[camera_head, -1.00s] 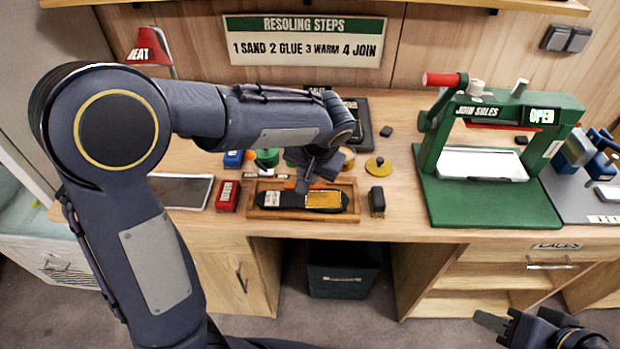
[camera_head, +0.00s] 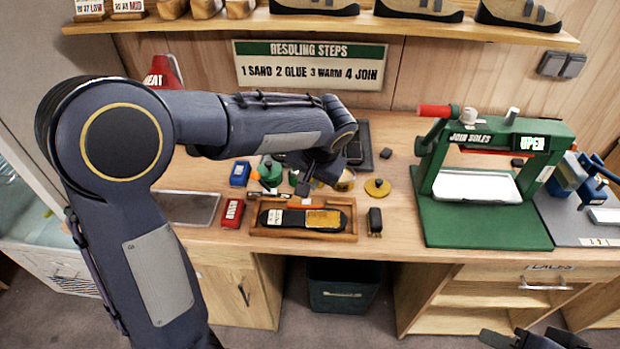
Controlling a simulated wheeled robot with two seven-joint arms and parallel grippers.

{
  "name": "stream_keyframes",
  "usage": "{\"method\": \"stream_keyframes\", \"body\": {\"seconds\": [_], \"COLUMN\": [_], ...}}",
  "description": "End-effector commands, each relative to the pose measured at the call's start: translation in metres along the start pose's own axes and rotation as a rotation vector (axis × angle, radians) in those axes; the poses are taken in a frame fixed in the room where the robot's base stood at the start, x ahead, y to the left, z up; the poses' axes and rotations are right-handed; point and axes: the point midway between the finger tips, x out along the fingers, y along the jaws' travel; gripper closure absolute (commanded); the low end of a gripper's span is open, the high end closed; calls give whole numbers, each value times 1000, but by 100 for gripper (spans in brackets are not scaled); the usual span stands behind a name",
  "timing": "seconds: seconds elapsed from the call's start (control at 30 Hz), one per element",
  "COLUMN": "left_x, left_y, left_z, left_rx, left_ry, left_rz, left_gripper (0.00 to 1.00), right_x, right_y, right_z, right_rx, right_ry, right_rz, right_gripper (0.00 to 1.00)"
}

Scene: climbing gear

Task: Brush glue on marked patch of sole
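A black shoe sole (camera_head: 275,218) lies flat in a wooden tray (camera_head: 352,230) on the bench. Its marked patch (camera_head: 323,220) is golden yellow, at the sole's right half. My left gripper (camera_head: 303,188) hangs above and behind the tray, pointing down, apart from the patch. Its fingers are small and dark here, and I cannot tell whether they hold a brush. A round open tin (camera_head: 346,182) stands just right of it, partly hidden by my arm. A yellow lid (camera_head: 377,188) lies farther right. My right gripper (camera_head: 496,339) is at the bottom right edge, partly cut off.
A red block (camera_head: 232,213), a blue block (camera_head: 240,174) and a green container (camera_head: 270,172) stand left of and behind the tray. A small black block (camera_head: 375,221) is on its right. A green sole press (camera_head: 485,225) stands farther right. A shelf with shoes (camera_head: 420,10) is above.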

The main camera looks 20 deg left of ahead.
Motion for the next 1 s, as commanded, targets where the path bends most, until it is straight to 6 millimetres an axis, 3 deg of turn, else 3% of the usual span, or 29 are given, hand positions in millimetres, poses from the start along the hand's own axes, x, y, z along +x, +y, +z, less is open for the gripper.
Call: {"method": "stream_keyframes", "body": {"seconds": [1.0], "left_x": [10], "left_y": [-2], "left_z": [-5], "left_rx": [-5], "left_ry": [-2], "left_rz": [2], "left_gripper": [100], "right_x": [4], "right_y": [2], "right_z": [2], "right_rx": [0], "right_ry": [0], "right_rz": [0], "right_gripper": [64]}}
